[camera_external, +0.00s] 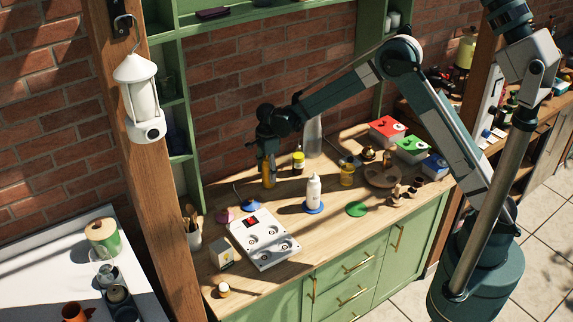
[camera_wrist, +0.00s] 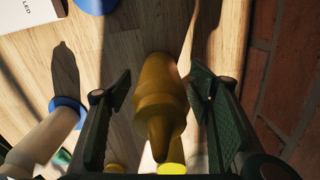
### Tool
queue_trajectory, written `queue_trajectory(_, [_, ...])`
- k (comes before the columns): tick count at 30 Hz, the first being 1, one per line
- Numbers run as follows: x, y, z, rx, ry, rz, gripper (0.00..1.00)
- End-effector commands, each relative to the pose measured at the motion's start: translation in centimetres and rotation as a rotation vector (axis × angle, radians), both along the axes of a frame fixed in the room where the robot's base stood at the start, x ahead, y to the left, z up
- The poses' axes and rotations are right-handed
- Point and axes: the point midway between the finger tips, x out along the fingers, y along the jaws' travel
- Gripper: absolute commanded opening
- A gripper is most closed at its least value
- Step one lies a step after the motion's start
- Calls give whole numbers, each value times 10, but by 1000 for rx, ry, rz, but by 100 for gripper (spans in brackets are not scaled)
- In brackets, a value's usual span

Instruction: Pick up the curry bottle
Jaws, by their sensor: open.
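A yellow-orange bottle with a pointed nozzle, which I take to be the curry bottle (camera_external: 268,178), stands on the wooden counter near the brick wall. It also shows in the middle of the wrist view (camera_wrist: 158,95), nozzle toward the camera. My gripper (camera_external: 267,150) is over it from above, fingers pointing down. In the wrist view my gripper (camera_wrist: 161,78) is open, one finger on each side of the bottle. A gap shows on both sides, so the fingers look apart from it. Any label on the bottle cannot be read.
A dark bottle with a yellow label (camera_external: 298,161) and a clear tall bottle (camera_external: 313,137) stand close on the right. A white bottle (camera_external: 313,190) stands on a blue coaster (camera_external: 314,208) in front. A white stove-like box (camera_external: 264,240) lies front left. The brick wall (camera_wrist: 285,80) is close behind.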

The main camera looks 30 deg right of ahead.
Motion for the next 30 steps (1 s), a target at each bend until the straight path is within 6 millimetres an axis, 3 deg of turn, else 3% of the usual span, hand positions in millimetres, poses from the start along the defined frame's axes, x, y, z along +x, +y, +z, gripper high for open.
queue_trajectory(5, [0, 0, 0, 0, 0, 0, 52])
queue_trajectory(13, [0, 0, 0, 0, 0, 0, 18])
queue_trajectory(23, [0, 0, 2, 0, 0, 0, 17])
queue_trajectory(30, [0, 0, 17, 0, 0, 0, 17])
